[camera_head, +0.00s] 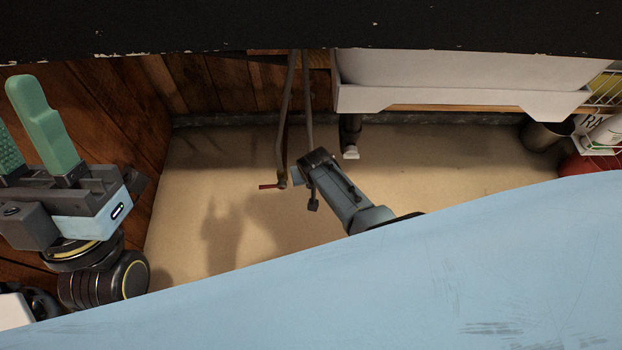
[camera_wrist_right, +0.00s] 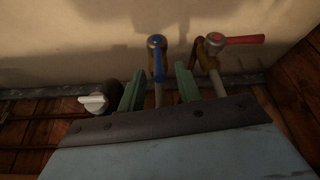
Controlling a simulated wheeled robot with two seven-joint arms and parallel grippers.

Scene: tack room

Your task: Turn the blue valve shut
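The blue valve handle (camera_wrist_right: 158,62) shows in the right wrist view as a lever on a brass fitting, lying in line with its grey pipe (camera_wrist_right: 159,94). My right gripper (camera_wrist_right: 159,72) is open, with one green finger on each side of the blue handle and visible gaps to both. In the head view my right wrist (camera_head: 335,185) reaches down near the pipes; its fingers and the blue handle cannot be made out there. My left gripper (camera_head: 22,110) is at the left edge of the head view, fingers up, apart and empty.
A red valve handle (camera_wrist_right: 238,40) on a second pipe is close right of my right gripper.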

